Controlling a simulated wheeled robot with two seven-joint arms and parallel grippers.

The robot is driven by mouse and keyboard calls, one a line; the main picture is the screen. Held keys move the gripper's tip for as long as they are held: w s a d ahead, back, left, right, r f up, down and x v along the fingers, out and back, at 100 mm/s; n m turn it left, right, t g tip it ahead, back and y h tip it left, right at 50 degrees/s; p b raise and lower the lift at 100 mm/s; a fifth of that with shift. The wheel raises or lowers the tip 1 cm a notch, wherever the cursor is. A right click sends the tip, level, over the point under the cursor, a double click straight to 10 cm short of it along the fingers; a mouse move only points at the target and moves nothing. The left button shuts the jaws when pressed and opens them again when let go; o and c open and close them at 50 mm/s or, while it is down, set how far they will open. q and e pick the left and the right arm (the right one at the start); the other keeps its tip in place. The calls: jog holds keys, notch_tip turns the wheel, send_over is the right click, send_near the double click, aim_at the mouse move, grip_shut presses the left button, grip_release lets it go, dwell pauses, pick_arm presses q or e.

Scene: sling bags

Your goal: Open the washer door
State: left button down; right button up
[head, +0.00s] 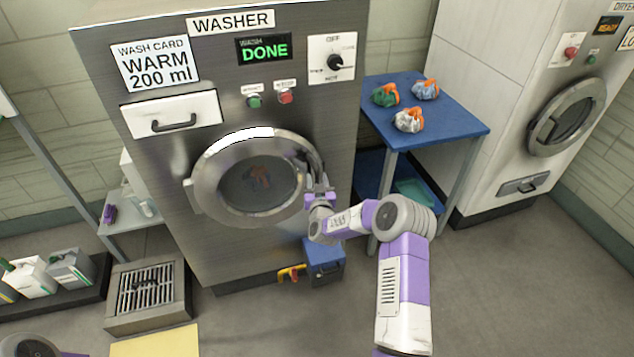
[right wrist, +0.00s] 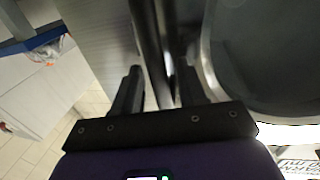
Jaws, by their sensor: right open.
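The washer (head: 225,75) stands in the middle of the head view, its display reading DONE. Its round door (head: 207,170) has a metallic ring and dark glass, with an orange and grey bundle visible behind it. The door looks shut. A dark upright handle (head: 315,160) is at the door's right edge. My right gripper (head: 317,185) is at the handle's lower part. In the right wrist view the right gripper (right wrist: 159,88) is open, with the handle bar (right wrist: 150,40) between its two dark fingers. Whether they touch it cannot be told.
A blue table (head: 455,118) with several bundles stands right of the washer, and a dryer (head: 535,75) stands further right. A blue box (head: 323,262) is on the floor below the gripper. A floor drain grate (head: 148,290) is at lower left. Floor before the washer is mostly clear.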

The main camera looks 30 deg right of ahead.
grip_shut()
dwell(0.3)
